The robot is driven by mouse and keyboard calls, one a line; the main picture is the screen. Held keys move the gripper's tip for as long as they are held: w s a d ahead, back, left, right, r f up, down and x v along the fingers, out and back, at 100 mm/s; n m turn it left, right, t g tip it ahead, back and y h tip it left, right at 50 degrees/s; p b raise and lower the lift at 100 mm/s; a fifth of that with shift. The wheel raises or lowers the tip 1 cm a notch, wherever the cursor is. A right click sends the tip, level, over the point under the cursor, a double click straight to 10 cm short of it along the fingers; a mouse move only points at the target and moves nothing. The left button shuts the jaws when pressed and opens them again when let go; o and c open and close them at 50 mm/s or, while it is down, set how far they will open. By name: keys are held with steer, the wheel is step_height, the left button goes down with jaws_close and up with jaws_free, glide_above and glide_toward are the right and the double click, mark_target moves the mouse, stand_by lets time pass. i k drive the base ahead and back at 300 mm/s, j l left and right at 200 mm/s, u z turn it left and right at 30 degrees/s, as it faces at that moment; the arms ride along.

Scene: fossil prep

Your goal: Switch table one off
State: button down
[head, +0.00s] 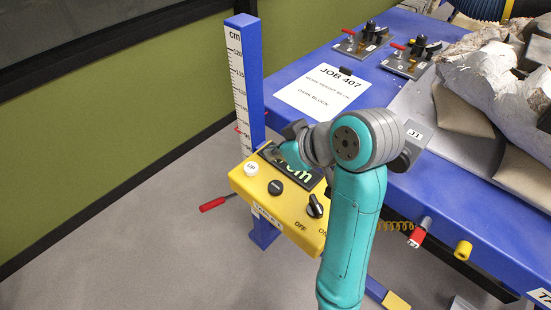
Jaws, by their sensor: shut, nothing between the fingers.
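The yellow control box (240,184) stands at the front left corner of the blue table (285,82). It carries a white UP button (251,169), a dark button (276,187) and a black rotary knob (316,206). OFF and a partly cut-off ON are printed below the knob; which one it points to is too small to tell. A display (313,183) reading in cm is partly covered by my arm. The label on the box front is too small to read surely.
A blue height post (245,85) with a cm scale rises behind the box. A red-handled lever (213,204) sticks out to its left. A JOB 407 sheet (322,89) and a large pale fossil block (490,85) lie on the table. The floor at left is clear.

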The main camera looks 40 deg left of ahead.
mark_target(315, 209)
steer(key=u, duration=1)
